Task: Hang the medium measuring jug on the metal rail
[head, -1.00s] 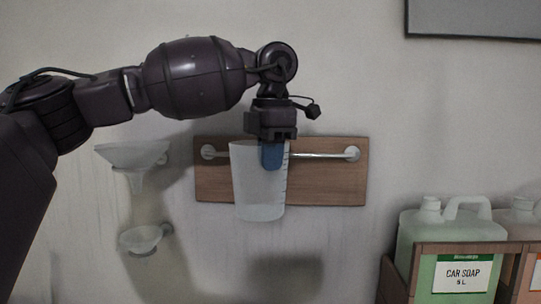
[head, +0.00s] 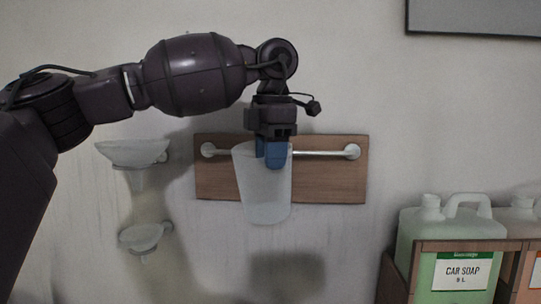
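The measuring jug (head: 264,195), a frosted translucent cup, is in front of the wooden board in the head view. Its base leans slightly right. The metal rail (head: 325,153) runs across the board and passes behind the jug near its top. My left gripper (head: 271,157) points down at the jug's rim, its blue fingers close together and apparently shut on the jug. The jug's handle does not show, and I cannot tell whether the jug touches the rail. My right gripper is out of view.
A large pale funnel (head: 133,153) and a smaller one (head: 144,237) hang on the wall at left. A green car soap canister (head: 450,230) stands in a wooden crate (head: 468,246) at lower right. The rail's right part is free.

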